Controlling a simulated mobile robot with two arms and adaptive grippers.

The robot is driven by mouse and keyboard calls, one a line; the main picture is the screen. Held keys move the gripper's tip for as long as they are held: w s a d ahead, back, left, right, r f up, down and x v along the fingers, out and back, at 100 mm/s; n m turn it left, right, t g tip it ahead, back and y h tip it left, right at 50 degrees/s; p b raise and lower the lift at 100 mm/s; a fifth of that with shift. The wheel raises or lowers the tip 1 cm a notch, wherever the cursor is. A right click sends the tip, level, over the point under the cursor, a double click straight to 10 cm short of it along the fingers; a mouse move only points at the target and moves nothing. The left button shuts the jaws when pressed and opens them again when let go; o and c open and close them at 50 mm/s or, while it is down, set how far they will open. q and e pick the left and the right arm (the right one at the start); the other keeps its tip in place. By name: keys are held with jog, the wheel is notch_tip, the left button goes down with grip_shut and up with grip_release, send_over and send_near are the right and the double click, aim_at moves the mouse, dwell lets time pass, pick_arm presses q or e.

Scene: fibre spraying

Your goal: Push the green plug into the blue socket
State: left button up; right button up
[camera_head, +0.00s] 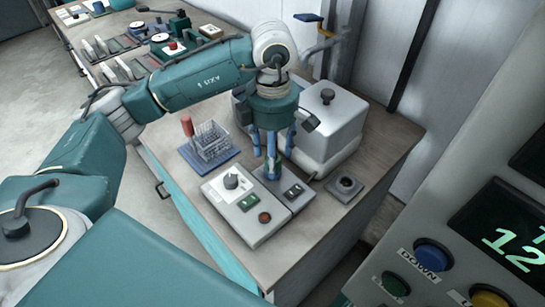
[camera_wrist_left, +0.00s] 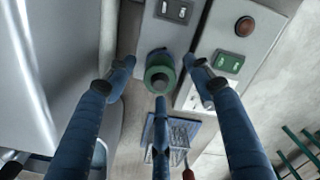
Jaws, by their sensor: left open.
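The green plug (camera_wrist_left: 160,74) shows in the left wrist view as a round green ring with a darker grey top. It stands on or at the grey switch box (camera_wrist_left: 176,8). My left gripper (camera_wrist_left: 158,85) is open, with its blue fingers spread around the plug; I cannot tell whether they touch it. In the head view my left gripper (camera_head: 271,170) points down over the box (camera_head: 291,192) and its fingers mostly hide the plug. My right gripper is not in view.
A wire basket (camera_head: 211,142) is to the left, a light grey machine (camera_head: 328,122) behind. A control panel (camera_head: 460,235) fills the right.

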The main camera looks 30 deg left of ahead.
pick_arm(q)
notch_tip(320, 180, up, 11)
jog(key=shift+f, duration=0.2)
